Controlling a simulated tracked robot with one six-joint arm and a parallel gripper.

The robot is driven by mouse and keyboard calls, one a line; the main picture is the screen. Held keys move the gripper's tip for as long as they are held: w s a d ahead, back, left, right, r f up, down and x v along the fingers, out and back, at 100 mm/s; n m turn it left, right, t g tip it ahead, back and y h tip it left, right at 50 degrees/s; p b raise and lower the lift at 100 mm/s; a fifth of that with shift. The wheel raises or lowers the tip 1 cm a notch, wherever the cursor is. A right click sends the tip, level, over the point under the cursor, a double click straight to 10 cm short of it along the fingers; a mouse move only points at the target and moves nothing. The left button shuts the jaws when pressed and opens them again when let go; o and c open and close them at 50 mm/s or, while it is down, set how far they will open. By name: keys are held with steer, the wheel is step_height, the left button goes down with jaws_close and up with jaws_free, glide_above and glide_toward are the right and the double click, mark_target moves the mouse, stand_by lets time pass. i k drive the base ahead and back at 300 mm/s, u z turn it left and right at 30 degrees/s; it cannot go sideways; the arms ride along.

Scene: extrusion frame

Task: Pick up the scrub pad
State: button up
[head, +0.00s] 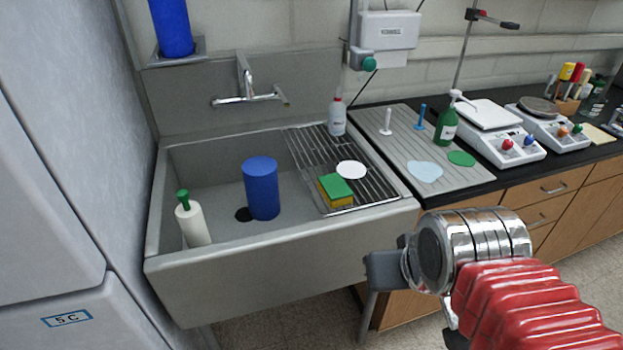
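A block-shaped scrub pad (336,190), green on top and yellow below, lies on the wire drain rack (370,180) at the right side of the sink. It sits near the rack's front left corner, just in front of a white disc. My gripper (382,272) is in front of the sink, at the lower right of the pad and clearly apart from it. Only a grey part of it shows beside my chrome wrist, so its fingers and any opening between them cannot be made out.
The sink (280,245) holds a blue cylinder (261,188) and a white bottle with a green top (192,218). The sink's front rim lies between my gripper and the pad.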

mark_target(334, 189)
steer(key=u, duration=0.5)
steer(key=i, duration=0.85)
steer(key=u, duration=0.5)
